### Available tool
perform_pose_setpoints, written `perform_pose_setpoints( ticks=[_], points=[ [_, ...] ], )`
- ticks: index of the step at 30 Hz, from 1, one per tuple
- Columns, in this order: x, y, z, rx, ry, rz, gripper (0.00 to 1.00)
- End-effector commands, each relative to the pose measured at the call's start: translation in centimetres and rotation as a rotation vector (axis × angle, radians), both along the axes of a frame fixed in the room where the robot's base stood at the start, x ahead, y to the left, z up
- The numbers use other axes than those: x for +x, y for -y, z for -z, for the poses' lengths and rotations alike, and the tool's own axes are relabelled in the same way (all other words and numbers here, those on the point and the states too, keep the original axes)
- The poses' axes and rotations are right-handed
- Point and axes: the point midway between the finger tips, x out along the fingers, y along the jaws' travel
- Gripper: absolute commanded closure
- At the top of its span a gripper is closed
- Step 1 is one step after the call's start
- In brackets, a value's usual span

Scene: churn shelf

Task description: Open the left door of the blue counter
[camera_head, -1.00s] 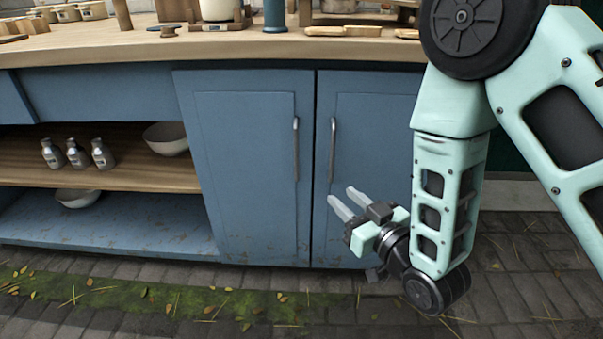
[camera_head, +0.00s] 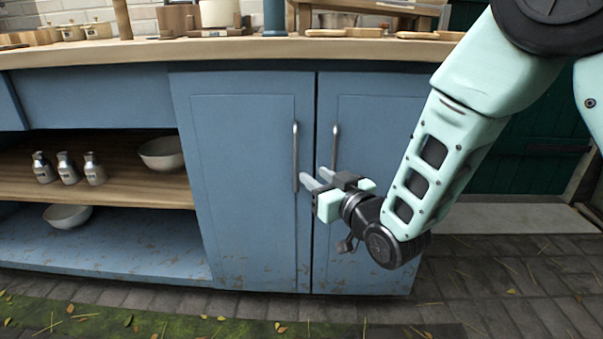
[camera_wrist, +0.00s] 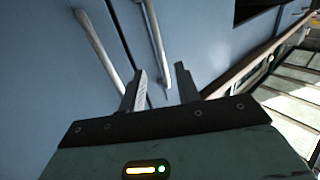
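The blue counter (camera_head: 95,98) has two closed doors side by side. The left door (camera_head: 240,190) has a vertical silver handle (camera_head: 295,157) near its right edge. The right door (camera_head: 385,115) has a similar handle (camera_head: 335,146) near its left edge. My gripper (camera_head: 308,178) is open and empty, in front of the seam between the doors, near the lower ends of the handles. In the wrist view my fingertips (camera_wrist: 161,72) point at the doors. The left handle (camera_wrist: 97,45) lies left of the fingers and the right handle (camera_wrist: 156,40) extends up between them. I cannot tell any contact.
Open shelves left of the doors hold several metal bottles (camera_head: 67,168), an upper bowl (camera_head: 161,154) and a lower bowl (camera_head: 67,215). The wooden countertop (camera_head: 230,49) carries boards and pots. The paved floor (camera_head: 480,275) in front is clear, with a mossy strip.

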Motion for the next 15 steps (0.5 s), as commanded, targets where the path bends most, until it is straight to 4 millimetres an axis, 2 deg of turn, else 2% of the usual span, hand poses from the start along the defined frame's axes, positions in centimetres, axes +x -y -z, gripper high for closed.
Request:
perform_pose_setpoints(
  ticks=[3,7,15],
  points=[
    [2.1,-1.3,0.3,0.001,0.003,0.0,0.67],
    [3.9,-2.5,0.2,0.0,0.002,-0.001,0.67],
    [5.8,-3.6,0.1,-0.001,0.001,0.0,0.67]
  ],
)
